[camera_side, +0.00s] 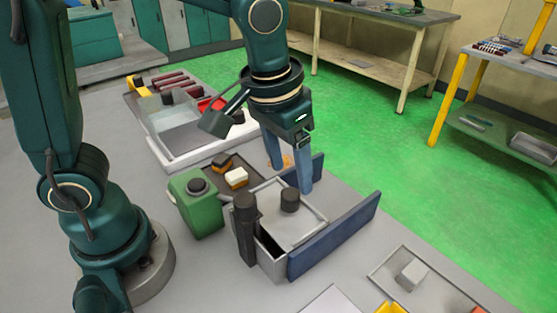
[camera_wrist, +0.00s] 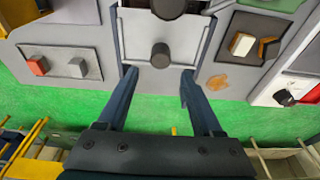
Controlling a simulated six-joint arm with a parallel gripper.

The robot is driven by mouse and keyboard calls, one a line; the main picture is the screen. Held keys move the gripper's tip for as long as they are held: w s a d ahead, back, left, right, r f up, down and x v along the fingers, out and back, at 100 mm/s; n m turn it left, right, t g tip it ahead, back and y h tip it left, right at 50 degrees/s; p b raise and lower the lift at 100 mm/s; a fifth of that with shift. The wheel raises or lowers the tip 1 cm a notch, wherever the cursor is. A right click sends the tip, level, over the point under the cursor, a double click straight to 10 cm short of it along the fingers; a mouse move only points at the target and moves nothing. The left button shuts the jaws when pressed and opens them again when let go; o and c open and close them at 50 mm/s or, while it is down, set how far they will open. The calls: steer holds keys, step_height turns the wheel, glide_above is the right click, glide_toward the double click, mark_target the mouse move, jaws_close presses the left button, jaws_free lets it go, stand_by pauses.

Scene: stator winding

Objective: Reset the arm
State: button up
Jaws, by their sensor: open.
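My gripper (camera_side: 289,165) is open and empty. In the side view its two blue-grey fingers point down just behind a grey box with a dark knob (camera_side: 290,200) on its top and a blue panel (camera_side: 335,235) on its right side. In the wrist view the fingers of my gripper (camera_wrist: 157,90) are spread wide, and the dark knob (camera_wrist: 160,54) sits ahead of the gap between them. I cannot tell whether the fingertips touch the box.
A green container (camera_side: 196,205) stands left of the box. A dark tray with small blocks (camera_side: 236,178) and a white-edged tray (camera_side: 185,140) lie behind. A shallow tray with a grey block (camera_side: 411,275) is front right. Green floor lies beyond the table edge.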

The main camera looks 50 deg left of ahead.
steer(key=shift+w+a+r, duration=0.1)
steer(key=shift+a+r, duration=0.05)
steer(key=shift+r, duration=0.1)
steer(key=s+a+r+t, duration=0.2)
steer(key=s+a, duration=0.4)
steer(key=s, duration=0.3)
steer(key=shift+s+t, duration=0.2)
steer(key=shift+t, duration=0.5)
steer(key=shift+a, duration=0.1)
stand_by(0.5)
